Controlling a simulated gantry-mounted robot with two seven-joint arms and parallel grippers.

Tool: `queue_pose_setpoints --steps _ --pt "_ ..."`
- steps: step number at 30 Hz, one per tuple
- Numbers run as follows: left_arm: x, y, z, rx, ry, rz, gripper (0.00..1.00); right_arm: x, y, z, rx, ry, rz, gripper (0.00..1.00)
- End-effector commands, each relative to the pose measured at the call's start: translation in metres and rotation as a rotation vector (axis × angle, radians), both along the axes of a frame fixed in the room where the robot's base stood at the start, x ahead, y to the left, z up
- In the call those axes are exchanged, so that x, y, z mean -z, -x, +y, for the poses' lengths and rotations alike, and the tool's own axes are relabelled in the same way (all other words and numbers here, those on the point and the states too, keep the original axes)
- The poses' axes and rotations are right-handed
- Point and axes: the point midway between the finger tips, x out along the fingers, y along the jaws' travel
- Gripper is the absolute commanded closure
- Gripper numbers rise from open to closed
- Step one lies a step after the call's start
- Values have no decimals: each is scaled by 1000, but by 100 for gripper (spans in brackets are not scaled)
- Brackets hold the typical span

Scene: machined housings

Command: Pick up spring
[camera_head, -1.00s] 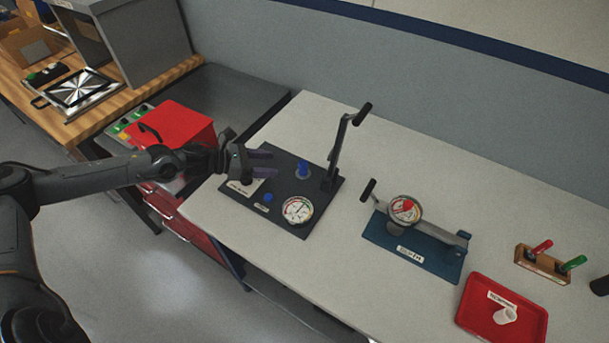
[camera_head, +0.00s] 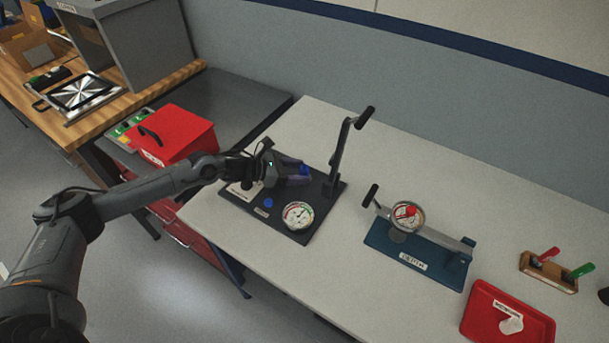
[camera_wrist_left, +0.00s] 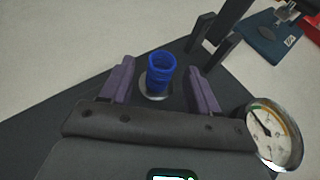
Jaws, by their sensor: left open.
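The blue spring (camera_wrist_left: 161,73) stands upright on a round metal seat on the black base plate (camera_head: 262,216). In the left wrist view it lies between my left gripper's two purple fingers (camera_wrist_left: 160,87), with a gap on each side. In the head view my left gripper (camera_head: 296,174) reaches over the plate from the left, and only the top of the spring (camera_head: 305,169) shows by its fingers. The gripper is open and holds nothing. My right gripper is not in view.
A black lever (camera_head: 343,150) rises behind the spring, and a dial gauge (camera_head: 297,215) sits on the plate's front. A blue press fixture (camera_head: 420,258), a red tray (camera_head: 480,318) and a wooden holder (camera_head: 548,270) stand to the right. The table's back is clear.

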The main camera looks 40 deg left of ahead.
Motion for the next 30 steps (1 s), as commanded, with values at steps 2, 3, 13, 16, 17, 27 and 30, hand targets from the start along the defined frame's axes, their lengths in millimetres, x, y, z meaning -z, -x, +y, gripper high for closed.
queue_pose_setpoints --steps 2,3,13,16,17,27,30 --pt "2 -4 -3 0 1 -1 39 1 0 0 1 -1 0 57" --pt "2 -5 -4 1 1 -1 39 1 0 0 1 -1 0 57" --pt "3 -5 -4 1 -1 1 53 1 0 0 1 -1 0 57" --pt "3 -5 -4 1 0 1 68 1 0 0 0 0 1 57" --pt "3 -5 -4 1 0 1 73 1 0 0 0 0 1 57" --pt "2 -5 -4 1 0 0 100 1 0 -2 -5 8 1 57" --pt "0 -5 -4 1 0 0 100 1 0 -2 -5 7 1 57"
